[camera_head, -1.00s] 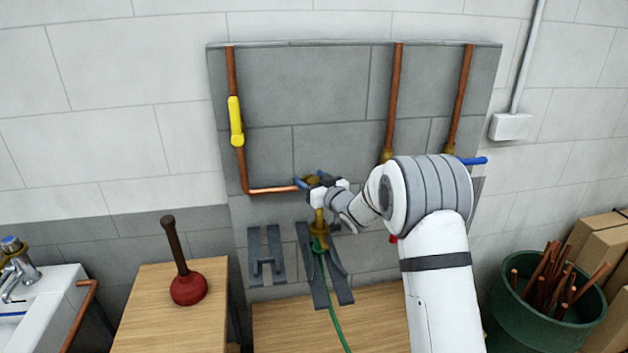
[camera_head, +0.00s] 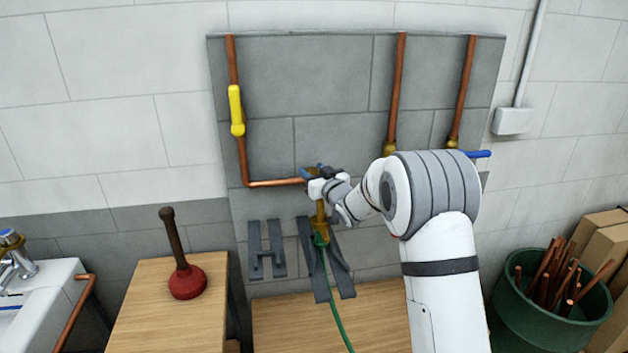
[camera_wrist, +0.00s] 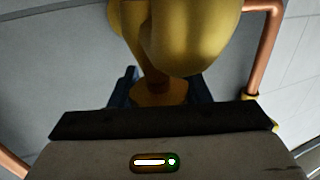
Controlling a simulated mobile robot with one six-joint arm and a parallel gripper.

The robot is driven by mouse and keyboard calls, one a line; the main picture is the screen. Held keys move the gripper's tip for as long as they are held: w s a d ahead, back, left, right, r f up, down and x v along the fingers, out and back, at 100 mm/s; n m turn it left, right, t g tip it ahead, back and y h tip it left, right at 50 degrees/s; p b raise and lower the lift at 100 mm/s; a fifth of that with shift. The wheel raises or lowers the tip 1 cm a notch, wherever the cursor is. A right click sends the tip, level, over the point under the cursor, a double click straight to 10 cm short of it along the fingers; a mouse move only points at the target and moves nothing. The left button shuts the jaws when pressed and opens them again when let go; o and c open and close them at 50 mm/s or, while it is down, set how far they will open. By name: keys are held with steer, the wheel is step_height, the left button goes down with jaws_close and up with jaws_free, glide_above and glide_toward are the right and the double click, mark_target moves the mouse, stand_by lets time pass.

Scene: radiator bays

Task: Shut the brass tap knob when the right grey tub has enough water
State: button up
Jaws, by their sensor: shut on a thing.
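The brass tap (camera_head: 320,215) is on the grey wall panel, at the end of the copper pipe, with a green hose (camera_head: 332,300) running down from it. My gripper (camera_head: 318,173) is at the top of the tap, its blue fingers shut on the brass tap knob, which is mostly hidden in the head view. In the wrist view the knob (camera_wrist: 158,96) shows between the dark blue fingers, below a large rounded brass body (camera_wrist: 195,40). No grey tub or water level in one can be made out in either view.
A yellow lever (camera_head: 236,110) and a blue lever (camera_head: 480,154) are on the pipes. A red plunger (camera_head: 187,282) stands on a wooden top at left, near a white sink (camera_head: 40,300). A green bin (camera_head: 545,320) of copper pipes and cardboard boxes stand at right.

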steer(key=m+h+b, duration=0.1)
steer(key=b, duration=0.1)
steer(key=f+t+h+b, duration=0.1)
steer(key=b, duration=0.2)
steer(key=shift+m+h, duration=0.3)
steer(key=shift+m, duration=0.1)
steer(key=h+b, duration=0.1)
steer(key=m+t+b, duration=0.1)
steer(key=b, duration=0.1)
steer(key=shift+d+r+h, duration=0.15)
steer(key=shift+r+h, duration=0.05)
steer(key=shift+h, duration=0.2)
steer(key=shift+w+d+r+m+t+h+b, duration=0.1)
steer(key=shift+r+m+t+h+b, duration=0.1)
steer(key=shift+m+h, duration=0.35)
steer(key=shift+w+d+r+m+t+h+b, duration=0.15)
steer(key=shift+m+h, duration=0.2)
steer(key=shift+h, duration=0.3)
steer(key=shift+s+r+m+h+p, duration=0.1)
steer(key=shift+m+h+p, duration=0.65)
steer(key=shift+h, duration=0.35)
steer(key=shift+d+h, duration=0.15)
steer(key=shift+h, duration=0.15)
steer(key=o, duration=1)
steer(key=s+b, duration=0.1)
steer(key=s, duration=0.6)
steer(key=shift+s, duration=0.35)
